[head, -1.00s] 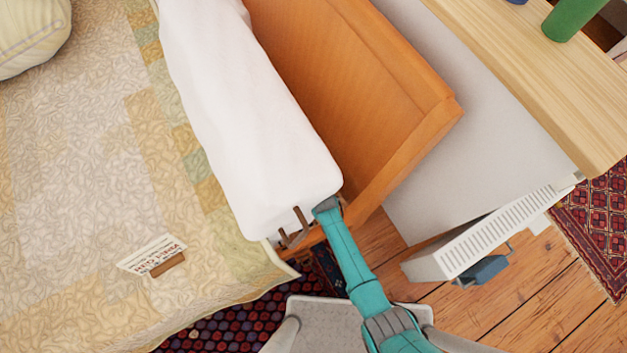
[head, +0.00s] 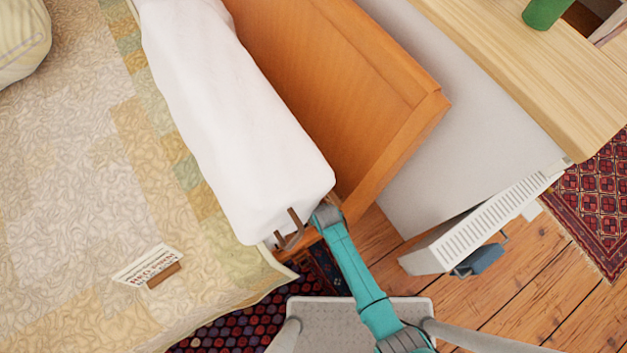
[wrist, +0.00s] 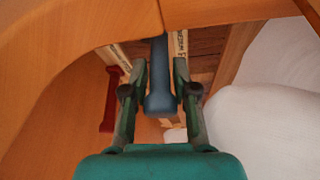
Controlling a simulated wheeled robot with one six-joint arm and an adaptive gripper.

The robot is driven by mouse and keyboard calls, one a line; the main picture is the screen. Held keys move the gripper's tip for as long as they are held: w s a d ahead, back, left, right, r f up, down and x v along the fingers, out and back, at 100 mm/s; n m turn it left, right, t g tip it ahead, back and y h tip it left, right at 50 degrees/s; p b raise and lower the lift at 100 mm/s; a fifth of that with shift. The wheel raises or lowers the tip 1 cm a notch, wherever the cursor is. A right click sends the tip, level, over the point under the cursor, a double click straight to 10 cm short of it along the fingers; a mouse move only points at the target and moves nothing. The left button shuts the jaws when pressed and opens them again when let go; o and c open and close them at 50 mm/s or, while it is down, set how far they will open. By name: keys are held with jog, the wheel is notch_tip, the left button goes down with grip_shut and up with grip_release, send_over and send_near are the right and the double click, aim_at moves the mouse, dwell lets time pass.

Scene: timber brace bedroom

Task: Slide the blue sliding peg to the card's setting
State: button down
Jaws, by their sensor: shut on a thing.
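In the wrist view, the blue sliding peg (wrist: 160,92) hangs between the two fingers of my gripper (wrist: 160,70), which is shut on it. The peg runs up toward a dark wooden slot flanked by pale strips (wrist: 181,45) with small print I cannot read. A red peg (wrist: 111,98) sits apart to the left. In the head view my gripper (head: 327,213) reaches down beside the bed end, and its fingertips are hidden. The white card (head: 147,264) lies on the quilt in a brown holder, with red lettering too small to read surely.
A white bolster (head: 230,120) lies close to my gripper, next to an orange wooden board (head: 310,70). A white slatted unit (head: 490,220) with a blue-grey box stands at right. A pale wooden table (head: 520,70) holds a green cylinder. Wooden floor shows between rugs.

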jog(key=shift+s, duration=0.1)
jog(key=c, duration=1)
grip_release()
jog(key=shift+d, duration=0.1)
jog(key=shift+c, duration=0.2)
jog(key=v, duration=1.2)
